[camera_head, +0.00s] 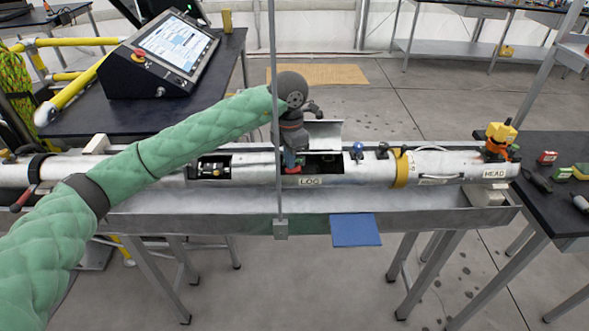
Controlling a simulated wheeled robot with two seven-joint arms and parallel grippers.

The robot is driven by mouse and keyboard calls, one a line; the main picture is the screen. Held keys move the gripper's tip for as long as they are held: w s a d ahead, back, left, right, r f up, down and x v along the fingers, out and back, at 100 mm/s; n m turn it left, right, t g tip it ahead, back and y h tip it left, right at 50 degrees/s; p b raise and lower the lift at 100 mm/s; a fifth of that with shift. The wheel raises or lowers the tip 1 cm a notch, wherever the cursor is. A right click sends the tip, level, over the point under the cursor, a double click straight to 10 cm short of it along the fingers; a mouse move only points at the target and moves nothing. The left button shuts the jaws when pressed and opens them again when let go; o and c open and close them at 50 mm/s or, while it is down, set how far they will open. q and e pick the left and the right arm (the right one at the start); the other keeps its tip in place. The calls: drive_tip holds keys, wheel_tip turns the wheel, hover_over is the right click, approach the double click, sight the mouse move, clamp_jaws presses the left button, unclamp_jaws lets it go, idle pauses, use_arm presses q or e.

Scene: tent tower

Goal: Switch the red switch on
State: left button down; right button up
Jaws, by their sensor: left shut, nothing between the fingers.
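A long silver tube (350,180) marked "LOG" and "HEAD" lies across a grey trough. It has an open dark compartment (325,163) in the middle, with a raised lid (325,133) behind it. My left arm, in a quilted green sleeve, reaches in from the left. Its dark gripper (291,168) points down at the left end of this compartment, shut with nothing held. A small red patch shows at the fingertips; I cannot tell whether it is the red switch or whether the fingers touch it. The switch is otherwise not clearly visible. My right gripper is out of view.
A thin vertical grey pole (279,210) stands in front of the tube, close to my left wrist. A second opening (210,168) shows farther left. A control console (160,55) stands on a black table behind. A blue flap (355,230) hangs at the trough's front.

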sight(290, 171)
use_arm(q)
wheel_tip(290, 171, up, 6)
idle(0.8)
idle(0.3)
